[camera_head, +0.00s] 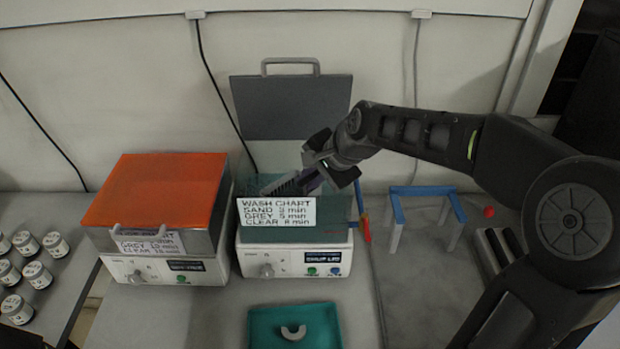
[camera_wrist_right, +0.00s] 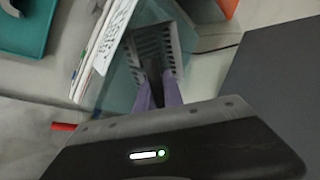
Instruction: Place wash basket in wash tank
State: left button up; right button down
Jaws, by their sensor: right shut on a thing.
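The wash tank (camera_head: 335,232) is a clear, teal-tinted tank on a white base unit, with a wash chart card on its front. The wash basket (camera_head: 284,184) is grey and slotted; it is at the tank's opening, partly hidden by the card and my gripper. It also shows in the right wrist view (camera_wrist_right: 155,45), inside or just over the tank's clear walls; I cannot tell its exact depth. My right gripper (camera_head: 312,181) is shut on the basket, its purple fingers (camera_wrist_right: 158,93) close together at it. My left gripper is in neither view.
A grey lid (camera_head: 290,108) with a handle stands upright behind the tank. An orange-topped cure unit (camera_head: 155,190) is close on the left. A teal tray (camera_head: 265,325) holding a grey arch is in front. A blue-and-grey stand (camera_head: 397,215) is on the right.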

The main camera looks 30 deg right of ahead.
jog(key=shift+f+b, duration=0.3)
jog(key=shift+f, duration=0.2)
jog(key=c, duration=1.5)
grip_release()
jog(key=shift+o, duration=0.2)
jog(key=shift+d+r+p, duration=0.1)
jog(key=shift+r+p, duration=0.5)
jog(key=shift+r, duration=0.25)
jog(key=b+v, duration=0.1)
jog(key=v, duration=1)
jog(key=shift+s+r, duration=0.2)
jog(key=shift+s, duration=0.05)
jog(key=shift+d, duration=0.1)
